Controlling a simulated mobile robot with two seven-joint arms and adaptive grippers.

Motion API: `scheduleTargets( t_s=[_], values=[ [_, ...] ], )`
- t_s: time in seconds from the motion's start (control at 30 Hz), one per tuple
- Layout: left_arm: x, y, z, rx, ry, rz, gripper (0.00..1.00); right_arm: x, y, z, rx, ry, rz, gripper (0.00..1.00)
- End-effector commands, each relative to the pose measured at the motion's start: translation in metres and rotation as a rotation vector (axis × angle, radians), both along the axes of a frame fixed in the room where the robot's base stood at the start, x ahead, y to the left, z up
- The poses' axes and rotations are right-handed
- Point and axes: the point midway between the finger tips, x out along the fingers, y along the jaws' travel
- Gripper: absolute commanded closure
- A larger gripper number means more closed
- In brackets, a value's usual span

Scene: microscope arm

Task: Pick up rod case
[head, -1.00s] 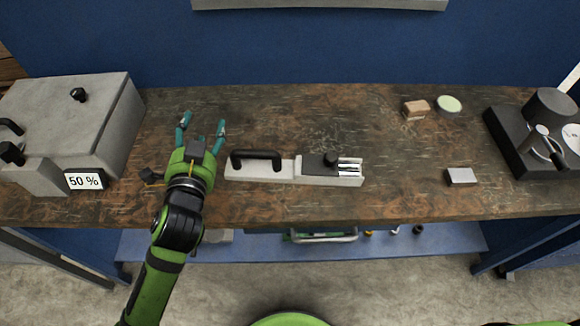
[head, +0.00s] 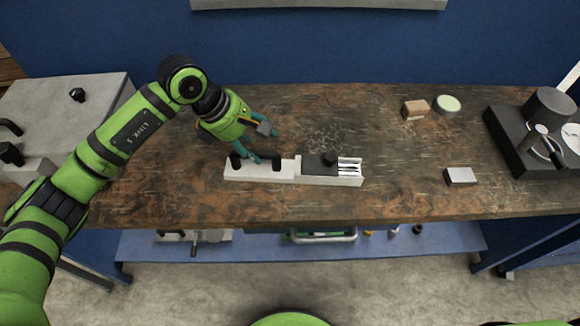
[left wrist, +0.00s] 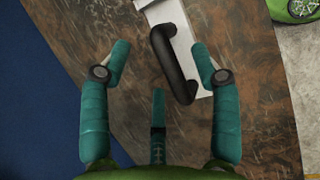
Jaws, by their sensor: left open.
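My right gripper is not in view.
A grey box machine (head: 60,105) stands at the left, partly behind my left arm. A brown block (head: 415,108), a round pale green-topped tin (head: 447,104), a small grey box (head: 461,176) and a dark device (head: 520,150) stand at the right. The bench behind the case is clear.

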Motion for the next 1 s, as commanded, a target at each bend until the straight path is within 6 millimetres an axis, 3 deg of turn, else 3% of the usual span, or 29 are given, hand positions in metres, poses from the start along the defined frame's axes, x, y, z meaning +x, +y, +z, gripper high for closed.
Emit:
scheduleTargets(
  t_s=[0.1,0.6,0.87,0.9,1.0],
  values=[
    [0.004,0.007,-0.006,0.048,-0.002,-0.001,0.37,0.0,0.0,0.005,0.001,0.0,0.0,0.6],
    [0.018,-0.015,-0.06,0.044,-0.001,0.0,0.37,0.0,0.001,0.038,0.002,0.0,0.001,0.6],
    [0.02,-0.017,-0.066,0.043,-0.004,-0.001,0.37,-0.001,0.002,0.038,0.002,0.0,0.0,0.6],
    [0.02,-0.017,-0.066,0.043,-0.004,-0.001,0.41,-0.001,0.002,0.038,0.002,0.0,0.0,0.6],
    [0.02,-0.017,-0.065,0.043,-0.004,-0.001,0.81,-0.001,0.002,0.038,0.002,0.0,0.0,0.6]
  ],
)
